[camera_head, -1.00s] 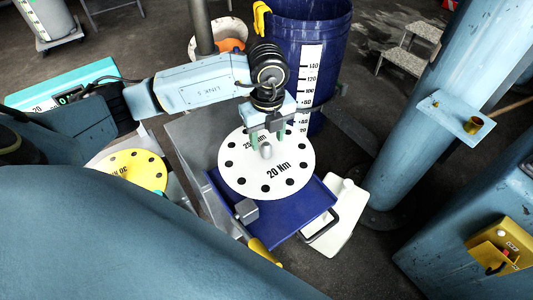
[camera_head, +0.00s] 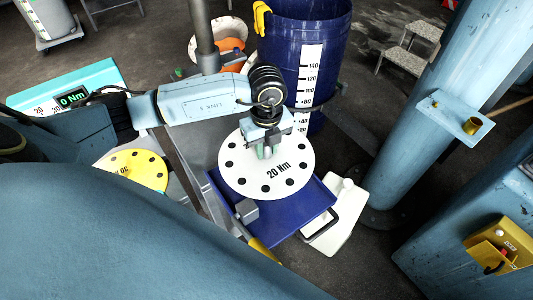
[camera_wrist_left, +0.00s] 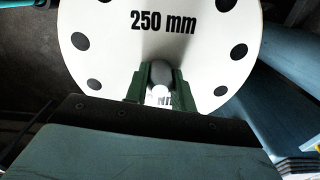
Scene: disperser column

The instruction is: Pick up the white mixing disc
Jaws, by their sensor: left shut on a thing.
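The white mixing disc (camera_head: 245,182) has dark round holes and the print "20 Nm". It lies over the blue tray (camera_head: 311,212). My left gripper (camera_head: 265,152) is above the middle of the disc, pointing down, with its fingers shut on the disc's central grey hub. In the left wrist view the disc (camera_wrist_left: 115,50) shows "250 mm", and the green fingers (camera_wrist_left: 161,84) stand on both sides of the rounded hub (camera_wrist_left: 184,94). Whether the disc is clear of the tray I cannot tell. My right gripper is not in view.
A yellow disc (camera_head: 137,168) lies at the left. A tall blue drum (camera_head: 284,62) with a scale stands behind the tray. A white canister (camera_head: 334,232) is right of the tray. A thick light-blue column (camera_head: 430,120) rises at the right.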

